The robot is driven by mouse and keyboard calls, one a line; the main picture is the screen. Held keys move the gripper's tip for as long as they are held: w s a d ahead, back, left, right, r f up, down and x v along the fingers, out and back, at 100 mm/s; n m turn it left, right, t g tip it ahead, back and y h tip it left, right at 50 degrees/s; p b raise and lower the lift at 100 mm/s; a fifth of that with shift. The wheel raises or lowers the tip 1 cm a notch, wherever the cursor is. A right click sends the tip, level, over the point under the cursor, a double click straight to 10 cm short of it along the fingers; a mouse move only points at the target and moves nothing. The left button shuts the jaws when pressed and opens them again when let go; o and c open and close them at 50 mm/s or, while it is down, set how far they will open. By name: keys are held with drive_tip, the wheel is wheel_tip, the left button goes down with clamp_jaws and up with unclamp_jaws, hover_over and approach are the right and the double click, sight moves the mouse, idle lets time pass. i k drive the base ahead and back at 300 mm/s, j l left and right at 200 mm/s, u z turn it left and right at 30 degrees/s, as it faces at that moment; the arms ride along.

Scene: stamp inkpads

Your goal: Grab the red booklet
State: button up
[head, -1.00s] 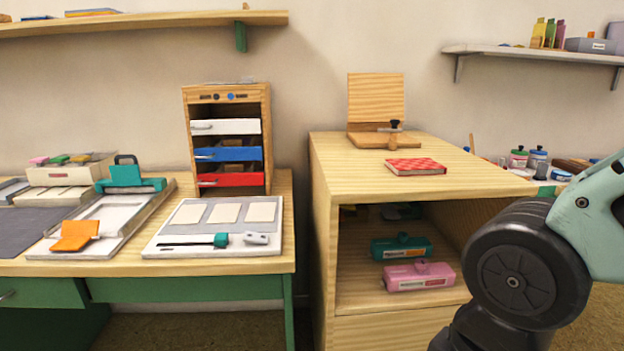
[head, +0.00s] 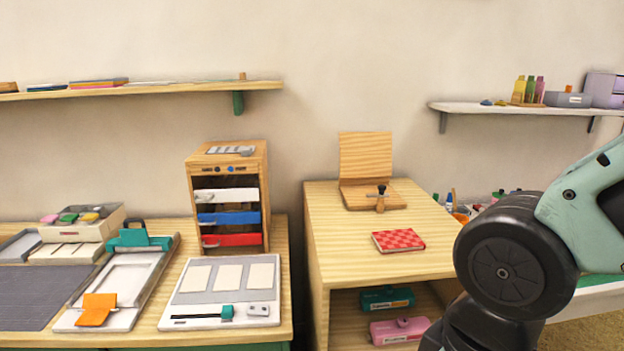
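The red booklet (head: 398,240) has a checkered red cover. It lies flat on top of the wooden cabinet (head: 340,265), near the middle of that surface, with nothing touching it. Part of my arm shows at the right edge of the head view. My gripper itself is out of view, so its state and its distance from the booklet cannot be seen.
A wooden stand (head: 365,170) with a stamp is behind the booklet. Teal (head: 387,298) and pink (head: 399,330) devices sit on the shelf below. A drawer unit (head: 228,215) and a paper board (head: 222,292) stand on the left desk. The cabinet top around the booklet is clear.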

sight(394, 240)
drive_tip(key=i+l, duration=0.25)
drive_tip(key=i, duration=0.25)
drive_tip(key=i+l+u, duration=0.15)
drive_tip(key=i, duration=0.3)
